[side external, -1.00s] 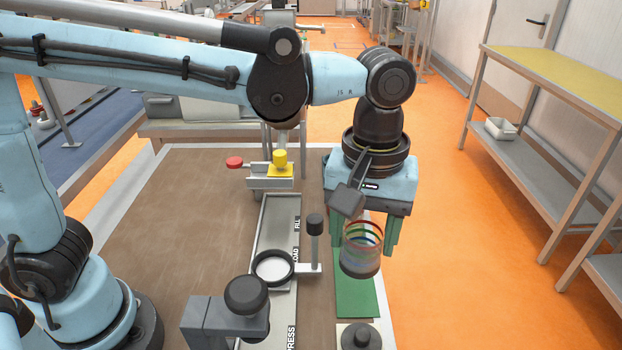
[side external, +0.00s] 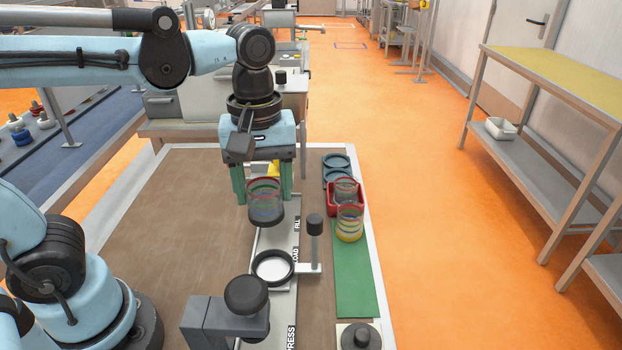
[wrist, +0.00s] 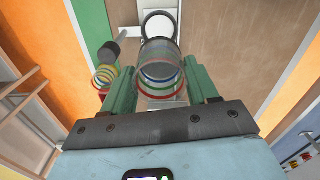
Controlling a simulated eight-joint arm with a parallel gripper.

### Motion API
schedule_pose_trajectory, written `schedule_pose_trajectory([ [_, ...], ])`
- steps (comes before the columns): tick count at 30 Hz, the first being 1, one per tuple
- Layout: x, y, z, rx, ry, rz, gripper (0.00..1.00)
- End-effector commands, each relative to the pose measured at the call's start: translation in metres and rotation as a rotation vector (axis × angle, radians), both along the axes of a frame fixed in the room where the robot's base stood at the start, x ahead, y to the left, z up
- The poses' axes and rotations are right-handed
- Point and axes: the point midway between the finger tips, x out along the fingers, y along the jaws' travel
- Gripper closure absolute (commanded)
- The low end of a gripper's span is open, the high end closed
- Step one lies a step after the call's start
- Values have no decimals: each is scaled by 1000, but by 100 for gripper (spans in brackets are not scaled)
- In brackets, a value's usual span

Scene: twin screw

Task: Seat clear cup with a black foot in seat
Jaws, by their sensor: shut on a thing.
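My gripper (side external: 264,185) is shut on the clear cup with a black foot (side external: 265,213). The cup has coloured rings and a dark base, and hangs upright above the rail. In the wrist view the cup (wrist: 160,70) sits between my green fingers. The seat (side external: 273,267) is a black ring with a white inside, on the plate marked LOAD. It lies nearer the camera than the cup and apart from it. In the wrist view the seat (wrist: 158,24) shows just beyond the cup.
A black-capped post (side external: 314,240) stands right of the seat. A black-knobbed grey block (side external: 230,318) stands in front. Clear cups, one with a yellow foot (side external: 349,226), and a red tray (side external: 331,200) stand at the right, by a green strip (side external: 354,282). The brown table left of the rail is clear.

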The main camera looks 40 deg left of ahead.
Motion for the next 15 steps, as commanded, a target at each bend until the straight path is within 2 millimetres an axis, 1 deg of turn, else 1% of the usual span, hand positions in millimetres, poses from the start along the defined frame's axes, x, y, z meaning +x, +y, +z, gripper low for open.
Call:
schedule_pose_trajectory([
  [3, 0, -1, -18, 0, 0, -2, 71],
  [9, 1, -1, -45, 0, 0, -3, 71],
  [15, 0, -1, -59, 0, 0, -3, 71],
])
